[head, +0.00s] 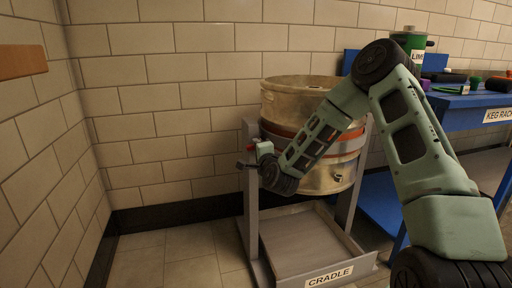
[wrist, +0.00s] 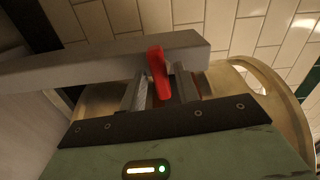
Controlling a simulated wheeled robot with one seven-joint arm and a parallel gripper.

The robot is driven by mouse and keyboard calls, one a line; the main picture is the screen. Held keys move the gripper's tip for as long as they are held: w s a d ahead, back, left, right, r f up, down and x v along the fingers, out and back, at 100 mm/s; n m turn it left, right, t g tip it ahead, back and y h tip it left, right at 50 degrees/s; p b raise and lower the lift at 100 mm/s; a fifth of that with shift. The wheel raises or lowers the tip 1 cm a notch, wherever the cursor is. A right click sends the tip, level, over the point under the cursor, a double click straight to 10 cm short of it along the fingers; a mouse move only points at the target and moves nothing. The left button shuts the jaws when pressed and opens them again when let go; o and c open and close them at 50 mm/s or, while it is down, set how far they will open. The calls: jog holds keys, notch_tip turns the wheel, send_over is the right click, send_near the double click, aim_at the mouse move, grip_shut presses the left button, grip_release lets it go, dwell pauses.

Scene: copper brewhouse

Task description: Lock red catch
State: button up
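The red catch (wrist: 158,72) is a small lever on the grey bar (wrist: 100,62) of the cradle in the wrist view. In the head view only a speck of red (head: 250,149) shows beside the left cradle post (head: 250,210). My gripper (wrist: 163,90) is at the catch, with one grey finger on each side of it. The fingers look apart, with a narrow gap on the right; contact on the left is unclear.
A blue keg rack (head: 455,100) at the right holds a green canister (head: 408,42) and several small items. A tiled wall stands close behind the cradle. A brown wooden board (head: 22,61) is on the left wall. Floor left of the cradle is clear.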

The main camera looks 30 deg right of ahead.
jog(key=shift+s, duration=0.1)
jog(key=shift+v, duration=2.9)
